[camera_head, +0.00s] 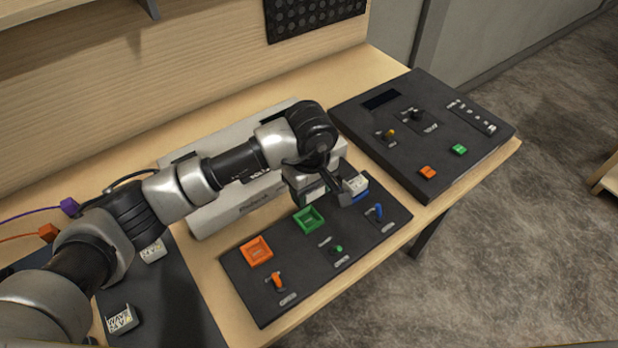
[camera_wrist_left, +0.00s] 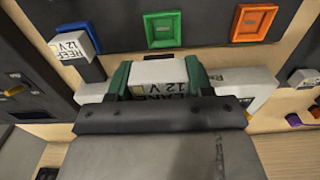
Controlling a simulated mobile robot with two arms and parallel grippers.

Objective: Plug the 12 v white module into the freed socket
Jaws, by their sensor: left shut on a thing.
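My left gripper (camera_head: 322,188) is shut on a white module (camera_wrist_left: 160,72), held above the dark socket panel. Its label reads LAKE 12 V in the left wrist view, and green parts flank it. The green socket (camera_head: 309,219) is empty, a little below and in front of the gripper in the head view; it also shows in the left wrist view (camera_wrist_left: 164,28). The orange socket (camera_head: 257,250) is empty too. A white REEF 12 V module (camera_wrist_left: 74,42) stands at the blue socket (camera_wrist_left: 82,26), right of the gripper in the head view. My right gripper is not in view.
Small orange, green and blue switches line the panel's front (camera_head: 330,262). A black console (camera_head: 460,125) with knobs and buttons lies to the right. A pale grey case (camera_head: 215,205) stands behind the panel. Loose white modules (camera_head: 121,318) lie on a dark mat at left.

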